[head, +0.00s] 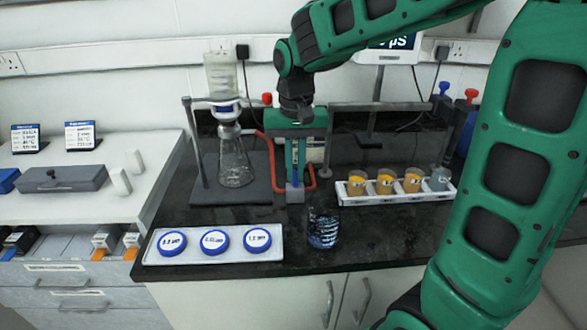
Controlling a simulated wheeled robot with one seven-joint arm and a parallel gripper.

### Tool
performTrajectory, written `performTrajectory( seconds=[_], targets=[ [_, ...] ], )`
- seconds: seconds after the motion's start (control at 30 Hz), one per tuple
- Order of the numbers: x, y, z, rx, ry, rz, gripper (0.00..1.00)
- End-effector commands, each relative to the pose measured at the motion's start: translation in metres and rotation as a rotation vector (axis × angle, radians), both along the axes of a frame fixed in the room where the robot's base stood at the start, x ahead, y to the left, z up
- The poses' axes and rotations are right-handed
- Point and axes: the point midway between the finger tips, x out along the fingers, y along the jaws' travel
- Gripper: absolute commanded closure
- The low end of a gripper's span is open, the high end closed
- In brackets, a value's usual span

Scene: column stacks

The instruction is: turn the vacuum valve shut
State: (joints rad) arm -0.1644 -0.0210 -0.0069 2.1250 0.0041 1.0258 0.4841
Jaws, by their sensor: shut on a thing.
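The vacuum valve (294,192) is a small blue piece on the black bench, with red tubing (267,160) looping around it and up toward the filter flask (233,160). My green gripper (295,180) points straight down over the valve, its fingertips at the blue piece and shut on it. The fingers cover much of the valve, so its exact turn angle cannot be told. The flask stands on a dark base left of my gripper, under a clear funnel (220,78).
A white tray with three blue-rimmed discs (214,261) lies front left. A glass beaker (323,228) stands close in front of my gripper. A white rack (400,196) holds several cups at right. A dark rail (375,106) runs behind.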

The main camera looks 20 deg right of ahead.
Motion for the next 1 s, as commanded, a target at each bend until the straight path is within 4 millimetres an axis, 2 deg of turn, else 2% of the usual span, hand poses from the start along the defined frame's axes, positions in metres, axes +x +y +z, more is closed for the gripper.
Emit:
performTrajectory(
  seconds=[0.03,0.1,0.67,0.83,1.0],
  targets=[
    [0.0015,0.0001,0.0013,0.000,-0.005,-0.001,0.86],
    [0.0013,0.0001,0.0012,0.001,-0.004,-0.001,0.72],
    [0.0003,0.0000,0.0003,0.000,-0.001,0.009,0.72],
    [0.0002,0.0000,0.0002,0.000,-0.001,0.086,0.72],
    [0.0002,-0.0001,0.0002,0.000,-0.001,0.238,0.72]
  ],
)
